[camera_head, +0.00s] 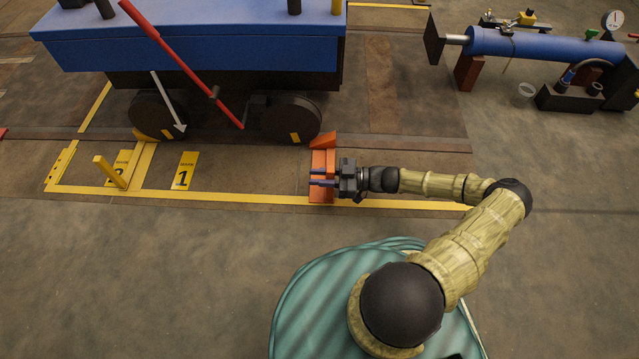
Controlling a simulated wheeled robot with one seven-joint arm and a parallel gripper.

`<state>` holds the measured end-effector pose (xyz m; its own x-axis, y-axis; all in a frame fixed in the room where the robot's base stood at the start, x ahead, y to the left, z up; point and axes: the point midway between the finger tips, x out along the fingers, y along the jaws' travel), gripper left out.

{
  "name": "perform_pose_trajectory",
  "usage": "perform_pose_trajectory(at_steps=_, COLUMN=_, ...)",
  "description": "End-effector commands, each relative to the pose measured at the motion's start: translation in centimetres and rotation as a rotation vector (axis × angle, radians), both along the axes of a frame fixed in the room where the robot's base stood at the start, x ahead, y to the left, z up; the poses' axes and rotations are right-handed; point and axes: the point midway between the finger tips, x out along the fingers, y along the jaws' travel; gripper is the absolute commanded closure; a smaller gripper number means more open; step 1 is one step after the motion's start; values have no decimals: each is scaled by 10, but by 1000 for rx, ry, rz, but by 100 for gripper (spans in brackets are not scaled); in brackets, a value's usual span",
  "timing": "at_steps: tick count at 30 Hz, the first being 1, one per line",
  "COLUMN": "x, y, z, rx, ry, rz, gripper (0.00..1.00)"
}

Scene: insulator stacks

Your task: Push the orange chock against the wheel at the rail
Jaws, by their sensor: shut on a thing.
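The orange chock (322,192) lies near the rail (400,145), to the lower right of the wagon's right wheel (291,118). Its wedge end points up toward the wheel. Wedge and wheel look very close, but I cannot tell whether they touch. My gripper (322,178) reaches in from the right, its two dark fingers shut on the chock's body. Parts of the chock are hidden behind the fingers.
The blue wagon (200,45) stands above, with a red bar (170,55) slanting across its side. A yellow post (110,172) and a number 1 plate (185,171) are at left. A blue cylinder (540,45) is at upper right. The floor at lower left is clear.

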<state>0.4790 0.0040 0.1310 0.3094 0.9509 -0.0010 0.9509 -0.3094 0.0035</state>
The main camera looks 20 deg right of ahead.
Motion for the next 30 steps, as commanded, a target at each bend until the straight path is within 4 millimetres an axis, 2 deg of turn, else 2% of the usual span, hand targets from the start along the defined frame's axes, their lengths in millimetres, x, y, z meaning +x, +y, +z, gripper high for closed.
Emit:
perform_pose_trajectory(at_steps=6, x=13, y=-3, z=0, rx=1, ry=-7, rz=3, gripper=100)
perform_pose_trajectory(at_steps=18, x=19, y=19, z=1, rx=2, ry=-7, rz=8, gripper=100)
perform_pose_trajectory(at_steps=30, x=19, y=17, z=0, rx=1, ry=-6, rz=1, gripper=100)
